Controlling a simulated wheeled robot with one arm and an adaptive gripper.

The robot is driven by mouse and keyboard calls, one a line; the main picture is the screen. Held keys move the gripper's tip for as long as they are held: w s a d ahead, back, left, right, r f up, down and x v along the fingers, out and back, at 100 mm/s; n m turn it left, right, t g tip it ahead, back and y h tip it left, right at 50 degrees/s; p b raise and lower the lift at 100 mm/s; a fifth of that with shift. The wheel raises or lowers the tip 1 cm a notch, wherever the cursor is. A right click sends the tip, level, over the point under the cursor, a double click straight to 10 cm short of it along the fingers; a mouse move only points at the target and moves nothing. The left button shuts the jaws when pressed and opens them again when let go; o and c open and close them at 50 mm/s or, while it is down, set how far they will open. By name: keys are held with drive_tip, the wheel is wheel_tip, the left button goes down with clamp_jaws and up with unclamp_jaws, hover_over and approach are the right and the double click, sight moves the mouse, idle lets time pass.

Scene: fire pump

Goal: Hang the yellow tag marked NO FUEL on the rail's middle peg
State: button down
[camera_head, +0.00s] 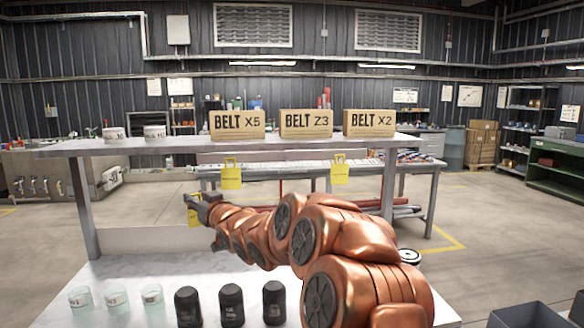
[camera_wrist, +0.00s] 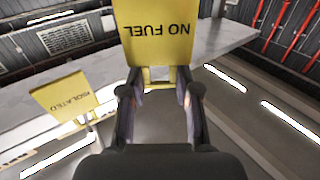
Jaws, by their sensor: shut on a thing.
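The yellow NO FUEL tag (camera_wrist: 158,35) is between the fingers of my gripper (camera_wrist: 158,88), which is shut on it; its lettering appears upside down in the wrist view. In the head view my gripper (camera_head: 197,207) is at the left end of my arm, below the upper shelf, with part of the yellow tag (camera_head: 194,218) showing. A yellow ISOLATED tag (camera_wrist: 65,97) hangs beside my gripper in the wrist view. The rail's middle peg cannot be made out.
The upper shelf (camera_head: 180,146) carries three belt boxes (camera_head: 237,124) and two small white containers (camera_head: 155,134). The lower surface holds glass jars (camera_head: 115,300) and black containers (camera_head: 231,305). Space between the two hanging tags looks free.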

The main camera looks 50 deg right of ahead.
drive_tip(key=s+d+r+m+h, duration=0.2)
drive_tip(key=s+d+r+h, duration=0.1)
drive_tip(key=s+d+r, duration=0.45)
drive_tip(key=m+g+h+b, duration=0.1)
drive_tip(key=h, duration=0.2)
approach(287, 160)
drive_tip(key=w+a+r, duration=0.1)
drive_tip(key=w+r, duration=0.1)
drive_tip(key=w, duration=0.1)
drive_tip(key=shift+w+d+f+p, duration=0.25)
drive_tip(key=shift+w+d+p, duration=0.7)
drive_tip(key=shift+w, duration=0.25)
drive_tip(key=shift+w+d+f+p, duration=0.25)
drive_tip(key=shift+w+d+p, duration=0.55)
drive_tip(key=shift+w+d, duration=0.3)
drive_tip(key=shift+w+d+f+p, duration=0.25)
drive_tip(key=shift+w+d+p, duration=0.65)
drive_tip(key=shift+w, duration=0.45)
drive_tip(key=shift+f, duration=0.1)
drive_tip(key=c, duration=0.7)
unclamp_jaws()
drive_tip(key=shift+c, duration=0.2)
drive_tip(key=shift+m, duration=0.3)
